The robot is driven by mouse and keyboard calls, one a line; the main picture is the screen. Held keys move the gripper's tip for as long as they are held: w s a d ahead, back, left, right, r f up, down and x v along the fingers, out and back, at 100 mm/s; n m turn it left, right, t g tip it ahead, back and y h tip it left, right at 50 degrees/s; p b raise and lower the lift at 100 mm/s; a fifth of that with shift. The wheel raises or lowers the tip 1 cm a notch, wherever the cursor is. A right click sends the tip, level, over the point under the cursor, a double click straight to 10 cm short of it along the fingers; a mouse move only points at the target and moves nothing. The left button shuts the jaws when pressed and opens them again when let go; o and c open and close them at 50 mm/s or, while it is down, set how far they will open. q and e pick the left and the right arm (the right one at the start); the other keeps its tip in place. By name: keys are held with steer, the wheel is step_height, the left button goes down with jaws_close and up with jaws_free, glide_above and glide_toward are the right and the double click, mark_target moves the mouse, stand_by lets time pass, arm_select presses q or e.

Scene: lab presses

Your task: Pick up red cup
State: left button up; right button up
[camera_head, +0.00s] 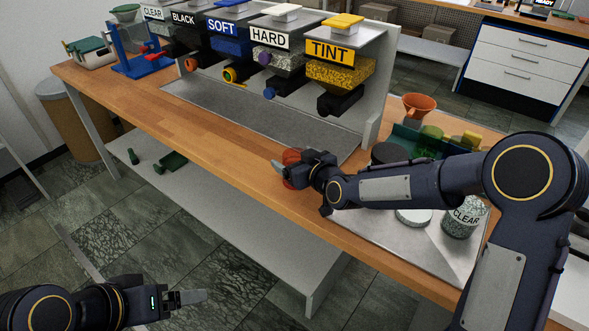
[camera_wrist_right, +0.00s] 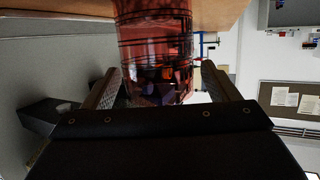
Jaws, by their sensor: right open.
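The red cup (camera_head: 291,156) is translucent and stands on the wooden bench near its front edge, partly hidden behind my right gripper (camera_head: 283,172). In the right wrist view the red cup (camera_wrist_right: 155,40) fills the space ahead, between the two open fingers of my right gripper (camera_wrist_right: 160,85). The fingers are on either side of the cup; I cannot tell whether either touches it. My left gripper (camera_head: 195,297) is low at the left, over the floor and away from the bench. Its fingers overlap in view, so their opening is unclear.
Dispensers labelled CLEAR, BLACK, SOFT, HARD and TINT (camera_head: 330,51) line the bench's back. A jar marked CLEAR (camera_head: 464,217) and a white-lidded one (camera_head: 413,217) stand on a metal plate (camera_head: 440,257) beneath my right arm. The bench left of the cup (camera_head: 225,145) is clear.

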steer(key=shift+x, duration=1.05)
steer(key=c, duration=1.1)
steer(key=shift+r, duration=0.1)
